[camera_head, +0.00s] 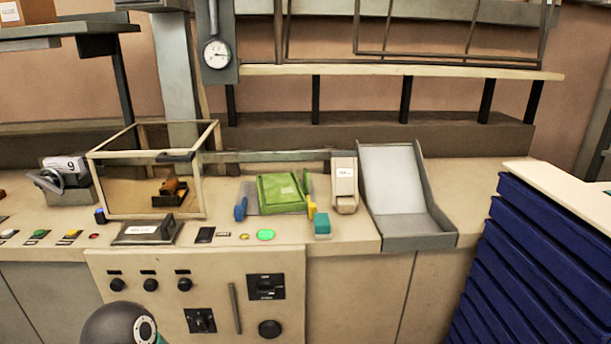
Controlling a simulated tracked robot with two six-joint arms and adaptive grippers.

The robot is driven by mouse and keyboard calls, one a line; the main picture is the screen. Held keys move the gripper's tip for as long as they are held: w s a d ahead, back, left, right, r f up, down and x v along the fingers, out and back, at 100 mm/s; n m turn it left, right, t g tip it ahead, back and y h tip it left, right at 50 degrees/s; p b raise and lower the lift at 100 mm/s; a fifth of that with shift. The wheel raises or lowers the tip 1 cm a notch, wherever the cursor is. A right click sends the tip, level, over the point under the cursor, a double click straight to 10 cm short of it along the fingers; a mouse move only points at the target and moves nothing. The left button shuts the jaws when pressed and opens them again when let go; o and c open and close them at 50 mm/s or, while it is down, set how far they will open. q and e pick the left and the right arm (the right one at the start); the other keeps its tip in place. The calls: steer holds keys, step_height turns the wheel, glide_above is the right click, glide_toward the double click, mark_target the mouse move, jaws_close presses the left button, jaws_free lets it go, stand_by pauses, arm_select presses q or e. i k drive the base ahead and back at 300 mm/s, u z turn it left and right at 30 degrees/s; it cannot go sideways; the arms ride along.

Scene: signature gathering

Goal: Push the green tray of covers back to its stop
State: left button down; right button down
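The green tray (282,193) lies flat on the beige bench top in the middle of the view, on or against a grey plate. A blue piece (241,203) stands at its left side and a yellow piece (311,207) at its front right corner. The covers cannot be told apart inside the tray at this size. I cannot tell whether the tray's back edge touches a stop. Neither of my grippers is in view.
A glass-sided case (150,207) stands left of the tray. A beige block (344,185), a teal block (322,225) and a grey chute (398,178) stand to the right. A lit green button (265,235) is in front.

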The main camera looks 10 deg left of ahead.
mark_target(281, 192)
steer(key=i, duration=0.85)
steer(key=z, duration=0.05)
